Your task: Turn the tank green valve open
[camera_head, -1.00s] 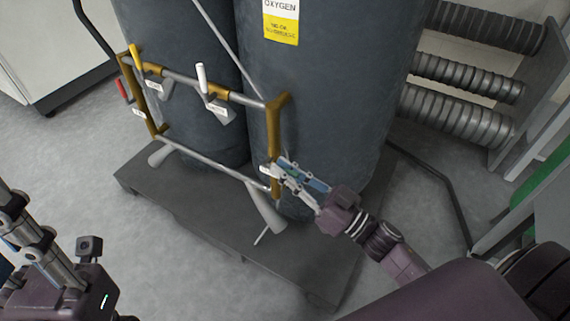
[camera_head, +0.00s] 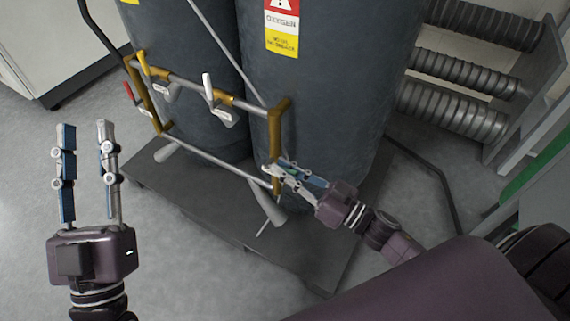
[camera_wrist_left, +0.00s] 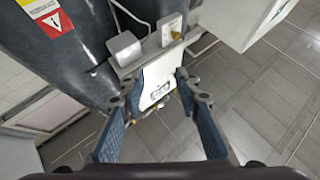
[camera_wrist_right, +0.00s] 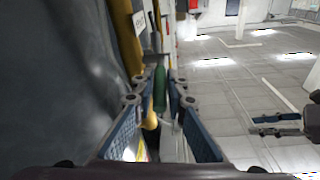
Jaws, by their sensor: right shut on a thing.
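The green valve handle (camera_wrist_right: 160,90) lies between the fingertips of my right gripper (camera_wrist_right: 159,103) in the right wrist view. In the head view my right gripper (camera_head: 277,172) is shut on it at the lower right corner of the pipe frame, and the fingers hide most of the handle. The dark tank (camera_head: 320,120) with an oxygen label stands right behind. My left gripper (camera_head: 85,128) is raised at the left, open and empty, apart from the pipes. It is also open in the left wrist view (camera_wrist_left: 155,88).
A yellow lever (camera_head: 143,63), a white lever (camera_head: 207,87) and a red lever (camera_head: 128,91) sit on the pipe frame (camera_head: 225,168). The tanks stand on a dark pallet (camera_head: 210,215). Ribbed hoses (camera_head: 450,110) are at the right. Floor is clear at left.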

